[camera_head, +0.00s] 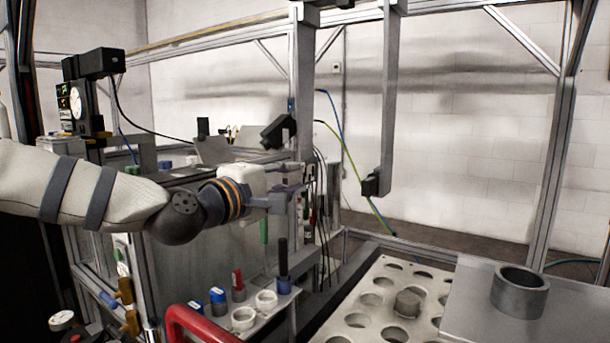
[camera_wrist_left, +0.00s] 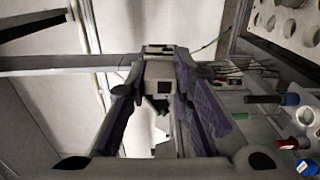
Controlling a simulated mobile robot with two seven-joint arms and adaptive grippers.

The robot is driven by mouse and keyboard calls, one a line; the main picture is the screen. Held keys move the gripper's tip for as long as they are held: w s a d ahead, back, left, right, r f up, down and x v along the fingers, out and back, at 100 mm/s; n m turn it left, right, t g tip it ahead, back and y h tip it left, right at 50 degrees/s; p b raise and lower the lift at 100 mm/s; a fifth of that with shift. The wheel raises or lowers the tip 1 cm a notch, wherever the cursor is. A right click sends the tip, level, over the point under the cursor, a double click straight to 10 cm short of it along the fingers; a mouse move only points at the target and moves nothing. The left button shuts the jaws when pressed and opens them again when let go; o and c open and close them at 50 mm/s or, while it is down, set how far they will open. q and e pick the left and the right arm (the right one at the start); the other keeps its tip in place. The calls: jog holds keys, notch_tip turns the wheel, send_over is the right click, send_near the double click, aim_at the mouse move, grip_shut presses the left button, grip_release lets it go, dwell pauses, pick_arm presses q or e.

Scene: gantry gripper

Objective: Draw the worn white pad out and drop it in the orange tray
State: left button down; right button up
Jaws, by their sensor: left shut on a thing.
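My left gripper (camera_head: 288,195) reaches in from the left, level with the metal post of the frame. It also shows in the left wrist view (camera_wrist_left: 160,68), where its purple-grey fingers close around a pale block (camera_wrist_left: 158,82). This block appears to be the worn white pad; the fingers partly cover it, and its wear cannot be made out. A dark part shows just below the block in that view. In the head view the pad is too small and hidden to make out. The orange tray is not seen in either view. My right gripper is not in view.
A perforated pale plate (camera_head: 355,322) and a grey ring (camera_head: 520,292) on a metal plate lie at the right. A red bar (camera_head: 190,322) is in front. Cables hang behind the gripper.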

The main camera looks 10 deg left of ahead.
pick_arm(q)
jog(key=shift+v, duration=2.25)
jog(key=shift+f, duration=0.1)
jog(key=v, duration=0.8)
